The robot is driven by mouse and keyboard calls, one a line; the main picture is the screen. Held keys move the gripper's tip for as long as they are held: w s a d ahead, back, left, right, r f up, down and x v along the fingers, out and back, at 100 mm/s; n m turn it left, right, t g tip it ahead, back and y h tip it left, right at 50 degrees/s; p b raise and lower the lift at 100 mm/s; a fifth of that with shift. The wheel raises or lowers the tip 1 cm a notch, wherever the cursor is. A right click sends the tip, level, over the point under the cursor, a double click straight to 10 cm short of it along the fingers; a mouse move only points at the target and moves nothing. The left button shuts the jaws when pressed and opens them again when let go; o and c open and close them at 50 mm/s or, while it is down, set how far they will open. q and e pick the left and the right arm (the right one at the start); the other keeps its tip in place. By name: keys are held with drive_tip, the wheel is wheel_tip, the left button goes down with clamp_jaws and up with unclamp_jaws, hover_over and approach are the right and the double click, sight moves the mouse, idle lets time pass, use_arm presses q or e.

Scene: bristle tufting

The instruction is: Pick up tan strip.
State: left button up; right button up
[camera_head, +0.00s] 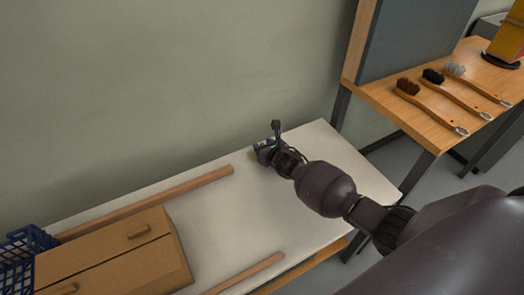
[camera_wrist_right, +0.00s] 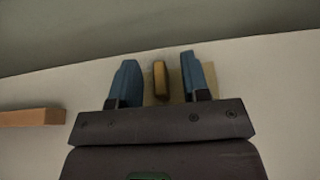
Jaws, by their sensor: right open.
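The tan strip (camera_wrist_right: 160,80) shows in the right wrist view as a short, narrow yellow-brown piece. It lies between the two blue fingers of my right gripper (camera_wrist_right: 157,82), with a gap on each side. A flat beige patch (camera_wrist_right: 177,86) shows around it on the white table. In the head view my right gripper (camera_head: 262,147) is low over the back of the table, and it mostly hides the strip. The gripper is open, and its fingers do not touch the strip. My left gripper is in neither view.
The white table (camera_head: 225,235) carries a long wooden rail (camera_head: 150,204) at the back, another at the front (camera_head: 245,272), a cardboard box (camera_head: 115,255) and a blue crate (camera_head: 25,252). A wooden bench (camera_head: 400,103) at right holds brushes (camera_head: 455,97). A wall stands behind.

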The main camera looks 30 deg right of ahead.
drive_tip(key=shift+w, duration=0.1)
clamp_jaws()
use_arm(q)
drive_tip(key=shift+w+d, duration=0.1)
